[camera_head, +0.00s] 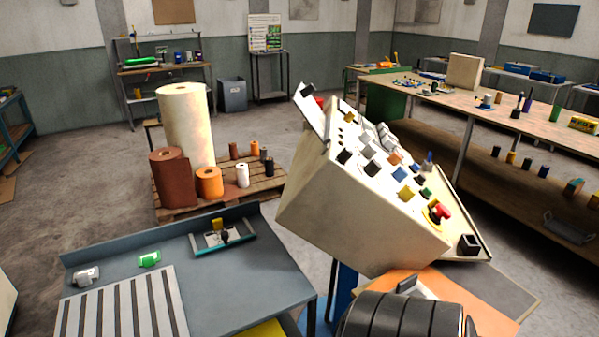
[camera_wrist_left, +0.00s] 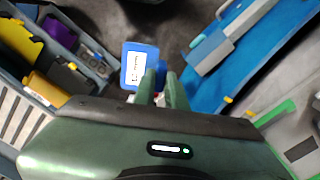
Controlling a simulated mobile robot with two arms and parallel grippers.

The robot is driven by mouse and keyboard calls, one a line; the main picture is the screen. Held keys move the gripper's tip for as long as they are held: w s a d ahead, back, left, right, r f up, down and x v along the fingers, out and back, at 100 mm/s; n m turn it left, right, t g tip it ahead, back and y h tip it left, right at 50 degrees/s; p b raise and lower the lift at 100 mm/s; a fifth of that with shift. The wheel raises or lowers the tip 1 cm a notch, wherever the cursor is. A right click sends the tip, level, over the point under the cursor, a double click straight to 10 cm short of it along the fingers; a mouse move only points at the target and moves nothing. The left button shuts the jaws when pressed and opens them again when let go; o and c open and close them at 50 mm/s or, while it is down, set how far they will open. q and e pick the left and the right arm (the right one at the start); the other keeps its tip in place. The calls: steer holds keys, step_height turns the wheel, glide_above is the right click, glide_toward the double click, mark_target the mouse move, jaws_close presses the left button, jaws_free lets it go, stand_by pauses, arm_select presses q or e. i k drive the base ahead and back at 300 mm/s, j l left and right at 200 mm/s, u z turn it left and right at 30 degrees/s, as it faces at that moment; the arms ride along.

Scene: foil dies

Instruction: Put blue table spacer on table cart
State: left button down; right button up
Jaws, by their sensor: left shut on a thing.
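The blue table spacer (camera_wrist_left: 138,66), a small blue block with a white label, is at the fingertips of my left gripper (camera_wrist_left: 161,84) in the left wrist view. The green fingers are shut on it and hide part of its right side. A grey table (camera_head: 245,275) with a raised back edge stands at the lower left of the head view; I cannot tell if it is the table cart. The left gripper does not show in the head view. My right gripper is in neither view.
A large tilted control box (camera_head: 350,210) with coloured knobs stands right of the grey table. The table holds a striped panel (camera_head: 125,305), a green item (camera_head: 149,259) and a small tray (camera_head: 222,240). A pallet with rolls (camera_head: 265,185) is behind. A blue surface (camera_wrist_left: 245,45) lies right in the wrist view.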

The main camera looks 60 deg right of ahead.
mark_target(241, 279)
steer(key=z, duration=2.2)
steer(key=j+z, duration=0.9)
steer(key=j, duration=0.2)
steer(key=k+j+z, duration=0.1)
steer(key=j+z, duration=0.3)
steer(key=k+j, duration=0.1)
steer(key=j, duration=0.4)
